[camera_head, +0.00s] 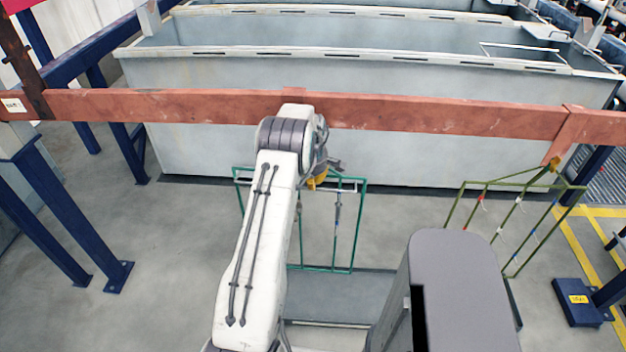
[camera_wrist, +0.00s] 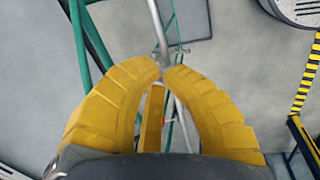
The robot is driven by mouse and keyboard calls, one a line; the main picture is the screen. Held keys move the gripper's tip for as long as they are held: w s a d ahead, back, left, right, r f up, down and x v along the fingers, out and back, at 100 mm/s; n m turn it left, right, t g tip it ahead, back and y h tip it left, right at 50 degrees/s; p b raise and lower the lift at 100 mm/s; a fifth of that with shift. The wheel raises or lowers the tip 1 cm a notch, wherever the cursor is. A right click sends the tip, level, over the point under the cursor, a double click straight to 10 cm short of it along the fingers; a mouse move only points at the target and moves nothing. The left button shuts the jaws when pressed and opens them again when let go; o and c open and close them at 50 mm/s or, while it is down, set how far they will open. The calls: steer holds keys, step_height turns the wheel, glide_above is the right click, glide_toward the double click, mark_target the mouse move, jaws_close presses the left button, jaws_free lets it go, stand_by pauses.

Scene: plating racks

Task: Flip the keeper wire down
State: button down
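A teal-green rack frame (camera_wrist: 82,45) stands below the copper-red bar, and it also shows in the head view (camera_head: 362,225). My gripper (camera_wrist: 164,70) has yellow ribbed fingers, and their tips nearly meet. A grey metal rod (camera_wrist: 157,25) comes down from the top of the wrist view to the small gap between the tips. I cannot tell whether the tips grip it or whether it lies beyond them. A narrow yellow piece (camera_wrist: 152,120) shows between the fingers. In the head view my gripper (camera_head: 317,181) is small at the rack's top. I cannot pick out the keeper wire surely.
The copper-red bar (camera_head: 420,112) crosses the head view in front of grey tanks (camera_head: 230,75). An olive-green rack (camera_head: 505,184) hangs from it at the right. Blue posts (camera_head: 50,220) stand at the left. Grey floor (camera_head: 110,315) is clear at the lower left.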

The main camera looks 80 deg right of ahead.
steer(key=shift+a+f+b, duration=0.35)
steer(key=shift+f+b, duration=0.35)
steer(key=shift+b, duration=1.75)
step_height(320, 180, down, 7)
steer(key=b, duration=0.8)
steer(key=shift+d+b, duration=0.35)
steer(key=shift+f, duration=0.15)
